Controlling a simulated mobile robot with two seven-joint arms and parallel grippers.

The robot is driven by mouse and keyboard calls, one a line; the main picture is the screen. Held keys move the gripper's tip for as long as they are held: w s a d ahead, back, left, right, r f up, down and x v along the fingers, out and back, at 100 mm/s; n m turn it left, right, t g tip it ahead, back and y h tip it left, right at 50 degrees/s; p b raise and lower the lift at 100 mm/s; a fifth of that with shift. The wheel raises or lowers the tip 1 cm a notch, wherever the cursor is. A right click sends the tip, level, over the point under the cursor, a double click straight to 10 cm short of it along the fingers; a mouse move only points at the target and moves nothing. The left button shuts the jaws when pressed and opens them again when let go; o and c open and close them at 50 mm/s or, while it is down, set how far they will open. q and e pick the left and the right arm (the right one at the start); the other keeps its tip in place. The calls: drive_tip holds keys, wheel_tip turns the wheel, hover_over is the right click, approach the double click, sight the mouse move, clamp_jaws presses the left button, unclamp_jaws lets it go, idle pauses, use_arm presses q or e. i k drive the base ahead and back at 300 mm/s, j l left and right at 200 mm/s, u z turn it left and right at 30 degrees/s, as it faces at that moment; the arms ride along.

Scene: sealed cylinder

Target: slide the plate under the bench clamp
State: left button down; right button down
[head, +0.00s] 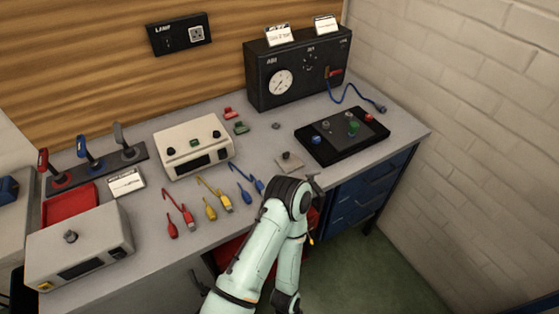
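Just right of my arm's raised joint, a small dark piece (316,182) shows at the bench's front edge. I cannot tell whether it is the bench clamp or part of my arm. My pale green arm rises from the bottom, bends at a dark joint in front of the plate and comes back down. It hides the bench edge there. I make out no gripper fingers, and nothing of mine visibly holds the plate.
Colored leads (212,200) lie left of the plate. A beige meter box (194,150) stands behind them, and a black board with colored posts (342,135) lies to the right. A black dial box (298,70) stands at the back. Bare bench surrounds the plate's rear.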

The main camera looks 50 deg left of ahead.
sight(289, 162)
drive_tip(key=u, duration=1.7)
